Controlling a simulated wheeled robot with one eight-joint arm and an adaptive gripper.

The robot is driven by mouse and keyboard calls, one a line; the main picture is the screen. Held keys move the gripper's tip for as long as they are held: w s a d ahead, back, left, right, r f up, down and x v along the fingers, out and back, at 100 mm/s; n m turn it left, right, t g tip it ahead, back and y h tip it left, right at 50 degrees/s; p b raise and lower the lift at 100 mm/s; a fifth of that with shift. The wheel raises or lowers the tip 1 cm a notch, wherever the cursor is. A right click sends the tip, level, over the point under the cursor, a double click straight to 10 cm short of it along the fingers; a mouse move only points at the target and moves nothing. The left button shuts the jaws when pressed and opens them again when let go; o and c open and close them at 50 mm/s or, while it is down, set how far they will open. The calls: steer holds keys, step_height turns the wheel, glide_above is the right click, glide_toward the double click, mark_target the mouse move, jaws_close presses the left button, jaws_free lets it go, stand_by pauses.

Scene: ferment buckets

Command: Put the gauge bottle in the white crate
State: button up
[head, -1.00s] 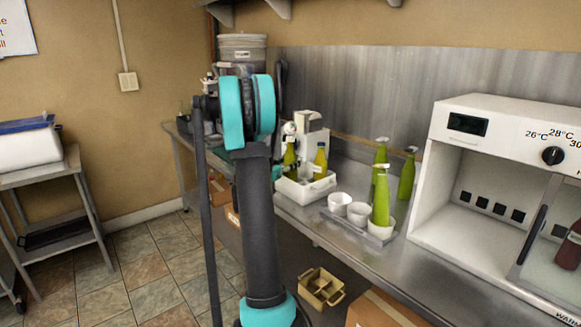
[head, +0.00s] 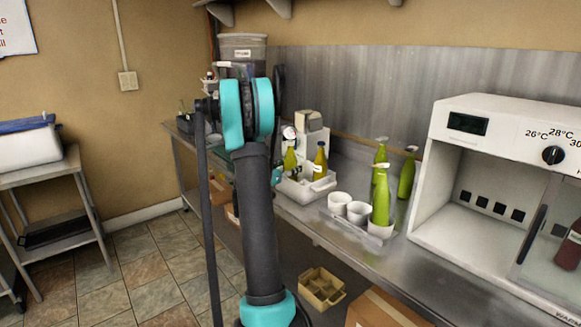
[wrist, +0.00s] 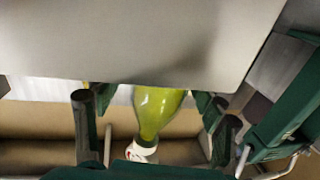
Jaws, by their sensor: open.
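A yellow-green bottle with a round white top, which looks like the gauge bottle (head: 290,162), stands upright in the white crate (head: 318,188) on the steel counter. A second yellow-green bottle (head: 320,163) with a darker top stands in the crate to its right. In the wrist view a green bottle (wrist: 158,108) with a white, red-marked cap shows between and beyond the fingers of my gripper (wrist: 157,112). The fingers are spread apart, with space on both sides of the bottle. In the head view my gripper is mostly hidden behind my arm.
A white incubator (head: 500,180) stands at the right. A grey bucket (head: 243,48) and a pale appliance (head: 311,137) are behind the crate.

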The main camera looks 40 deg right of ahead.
steer(key=v, duration=1.2)
steer(key=s+a+f+n+y, duration=0.5)
steer(key=s+a, duration=0.3)
steer(key=a, duration=0.2)
steer(key=s+a+f+n+y, duration=0.5)
steer(key=s+a, duration=0.3)
steer(key=a, duration=0.3)
steer(key=s+a+f+n+y, duration=0.4)
steer(key=s+a+f+y, duration=0.2)
steer(key=s+a, duration=0.3)
steer(key=shift+a+n+g+y, duration=0.4)
steer(key=shift+a+y, duration=0.3)
steer(key=shift+a, duration=0.25)
